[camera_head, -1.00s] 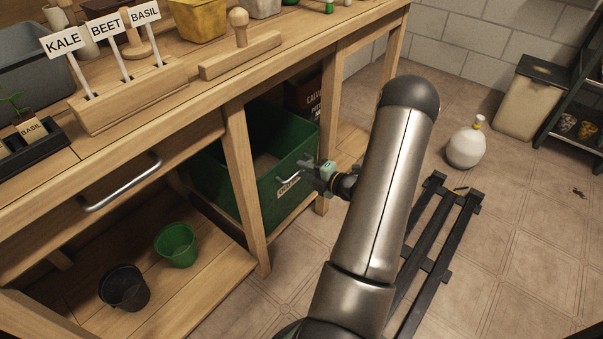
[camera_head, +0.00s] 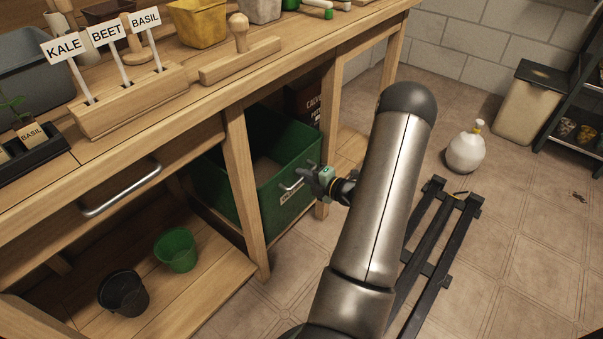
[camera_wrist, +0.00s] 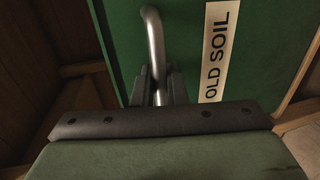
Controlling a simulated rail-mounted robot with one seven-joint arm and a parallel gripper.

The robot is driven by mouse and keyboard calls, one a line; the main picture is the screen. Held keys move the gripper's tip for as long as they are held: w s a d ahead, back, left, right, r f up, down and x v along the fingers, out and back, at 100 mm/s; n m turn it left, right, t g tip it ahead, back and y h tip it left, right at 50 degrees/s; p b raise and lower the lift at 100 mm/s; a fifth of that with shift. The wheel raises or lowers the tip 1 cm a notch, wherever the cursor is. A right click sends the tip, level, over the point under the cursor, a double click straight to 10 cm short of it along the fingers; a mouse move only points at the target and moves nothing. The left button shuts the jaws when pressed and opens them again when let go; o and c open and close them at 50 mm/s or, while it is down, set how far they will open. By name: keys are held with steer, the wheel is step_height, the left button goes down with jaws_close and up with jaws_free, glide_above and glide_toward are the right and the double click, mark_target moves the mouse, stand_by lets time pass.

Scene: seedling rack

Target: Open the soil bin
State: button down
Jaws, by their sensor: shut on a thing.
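The green soil bin (camera_head: 262,200) sits under the workbench, tilted out past the bench leg with its open top and some of the inside showing. Its front and the OLD SOIL label also show in the wrist view (camera_wrist: 217,50). A metal bar handle (camera_wrist: 155,45) is on the bin's front. My gripper (camera_head: 312,180) is at the bin's front, shut on that handle; in the wrist view its fingers (camera_wrist: 159,88) sit on both sides of the bar. The fingertips are partly hidden behind the gripper's body.
A bench leg (camera_head: 245,190) stands left of the bin and another (camera_head: 326,130) right of it. Green (camera_head: 176,250) and black (camera_head: 124,293) pots sit on the lower shelf. Black rails (camera_head: 440,240) and a white bottle (camera_head: 465,152) are on the floor to the right.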

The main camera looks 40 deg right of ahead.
steer(key=f+p+v, duration=0.3)
steer(key=v, duration=1.2)
steer(key=s+f+p+v, duration=0.1)
steer(key=f+p+v, duration=0.2)
steer(key=v, duration=1.1)
steer(key=shift+s+p, duration=0.6)
steer(key=shift+p, duration=0.05)
steer(key=shift+d, duration=0.15)
steer(key=c, duration=1.5)
jaws_free()
steer(key=shift+f, duration=0.1)
steer(key=shift+c, duration=0.2)
steer(key=p+v, duration=0.2)
steer(key=v, duration=1.5)
steer(key=shift+s, duration=0.2)
